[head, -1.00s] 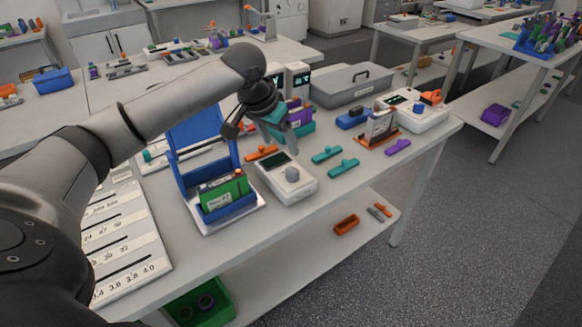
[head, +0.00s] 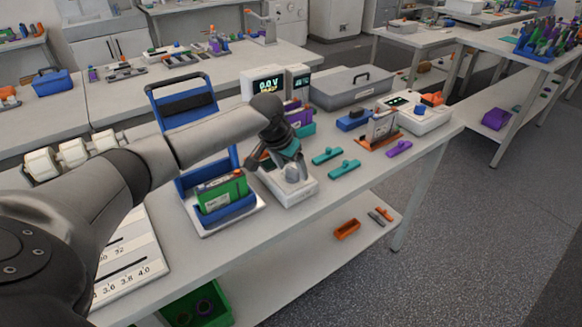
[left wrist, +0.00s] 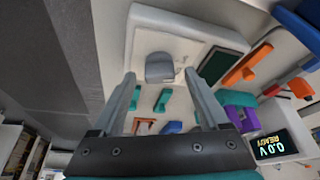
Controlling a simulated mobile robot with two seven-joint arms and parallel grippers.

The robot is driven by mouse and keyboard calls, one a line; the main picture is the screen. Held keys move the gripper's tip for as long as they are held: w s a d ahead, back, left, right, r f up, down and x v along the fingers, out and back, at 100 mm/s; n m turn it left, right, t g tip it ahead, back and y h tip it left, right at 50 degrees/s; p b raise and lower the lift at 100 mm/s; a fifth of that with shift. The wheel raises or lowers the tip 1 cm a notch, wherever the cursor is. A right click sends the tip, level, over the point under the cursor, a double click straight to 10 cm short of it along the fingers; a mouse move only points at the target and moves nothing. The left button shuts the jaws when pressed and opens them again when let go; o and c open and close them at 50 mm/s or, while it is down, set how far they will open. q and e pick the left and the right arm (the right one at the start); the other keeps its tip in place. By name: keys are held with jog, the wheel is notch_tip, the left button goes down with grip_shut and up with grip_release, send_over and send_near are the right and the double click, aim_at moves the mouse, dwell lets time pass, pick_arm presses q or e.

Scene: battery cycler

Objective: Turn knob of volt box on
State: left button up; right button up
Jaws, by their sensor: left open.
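A white box (head: 289,192) with a rounded grey knob (head: 292,175) stands near the front edge of the bench; I take it as the volt box. In the left wrist view the knob (left wrist: 160,67) lies just beyond and between the fingertips, with a dark screen (left wrist: 218,66) beside it. My left gripper (head: 279,166) is pointed down over the box, with its fingers apart. The left wrist view shows the gripper (left wrist: 160,76) open and empty. Contact with the knob cannot be told. The gripper hides part of the box in the head view. My right gripper is not in view.
A blue stand with a green pack (head: 223,195) is close left of the box. Teal clips (head: 344,168) lie to its right. Behind is a display reading 0.0 V (head: 267,84). Another white device (head: 425,119) stands at the right end.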

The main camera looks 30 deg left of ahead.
pick_arm(q)
grip_shut()
dwell(0.4)
jog(key=shift+r+m+h+p, duration=0.25)
jog(key=shift+m+p, duration=0.45)
jog(key=shift+p, duration=0.55)
jog(key=shift+a+f+m+h+p, duration=0.1)
jog(key=shift+m+h+p, duration=0.25)
jog(key=shift+m+p, duration=0.35)
jog(key=shift+w+f+m+g+h, duration=0.1)
jog(key=shift+m+g+h, duration=0.25)
jog(key=shift+m, duration=0.85)
jog(key=shift+a+m+g+h+b, duration=0.1)
jog(key=shift+m+g+h+b, duration=0.3)
jog(key=shift+m, duration=0.9)
